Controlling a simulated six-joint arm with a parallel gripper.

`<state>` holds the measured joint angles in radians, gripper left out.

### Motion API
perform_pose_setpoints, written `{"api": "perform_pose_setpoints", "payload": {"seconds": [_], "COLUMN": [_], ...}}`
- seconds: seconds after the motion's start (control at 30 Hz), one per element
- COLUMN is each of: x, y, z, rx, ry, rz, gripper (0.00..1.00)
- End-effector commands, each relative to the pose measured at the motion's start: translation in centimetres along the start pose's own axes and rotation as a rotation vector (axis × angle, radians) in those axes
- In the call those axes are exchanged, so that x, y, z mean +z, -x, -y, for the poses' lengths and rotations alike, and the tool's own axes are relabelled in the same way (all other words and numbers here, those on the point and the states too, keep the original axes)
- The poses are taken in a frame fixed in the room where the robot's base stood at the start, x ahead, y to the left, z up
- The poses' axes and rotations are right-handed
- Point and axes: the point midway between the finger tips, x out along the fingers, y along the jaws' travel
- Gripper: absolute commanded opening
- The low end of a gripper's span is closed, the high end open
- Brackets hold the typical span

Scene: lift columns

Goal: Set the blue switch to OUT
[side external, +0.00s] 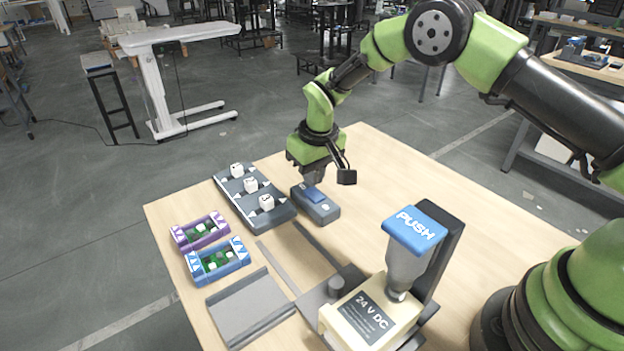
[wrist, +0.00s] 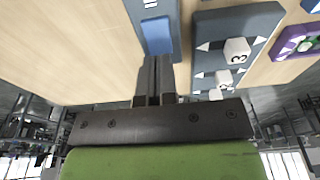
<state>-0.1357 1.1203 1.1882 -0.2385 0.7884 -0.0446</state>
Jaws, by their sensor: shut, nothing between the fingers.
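The blue switch (side external: 314,195) is a blue rocker set in the top of a small dark grey box (side external: 326,212) on the table. In the wrist view the rocker (wrist: 158,36) lies just beyond the fingertips, with small white marks above it. I cannot read an OUT label in either view. My gripper (side external: 314,181) is shut and empty, pointing down at the far end of the rocker. In the wrist view its closed fingers (wrist: 155,62) overlap the near end of the rocker. I cannot tell whether they touch it.
A grey panel with several numbered white knobs (side external: 250,186) stands close to the left of the switch box. Purple (side external: 182,238) and blue (side external: 194,268) framed modules lie farther left. A blue PUSH button (side external: 415,231) on a 24 V DC unit (side external: 358,317) stands front right.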

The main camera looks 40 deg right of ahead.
Motion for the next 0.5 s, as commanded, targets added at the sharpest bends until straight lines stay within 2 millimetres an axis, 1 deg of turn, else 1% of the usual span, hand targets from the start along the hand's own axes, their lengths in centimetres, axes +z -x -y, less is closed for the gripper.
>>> {"api": "perform_pose_setpoints", "payload": {"seconds": [0.03, 0.2, 0.5], "x": [0.0, 0.0, 0.0], "y": [-0.7, -1.7, -1.9], "z": [0.0, 0.0, 0.0], "rx": [0.0, 0.0, 0.0], "ry": [0.0, -0.001, 0.0], "rz": [0.002, 0.0, -0.001], "gripper": [0.0, 0.0, 0.0]}}
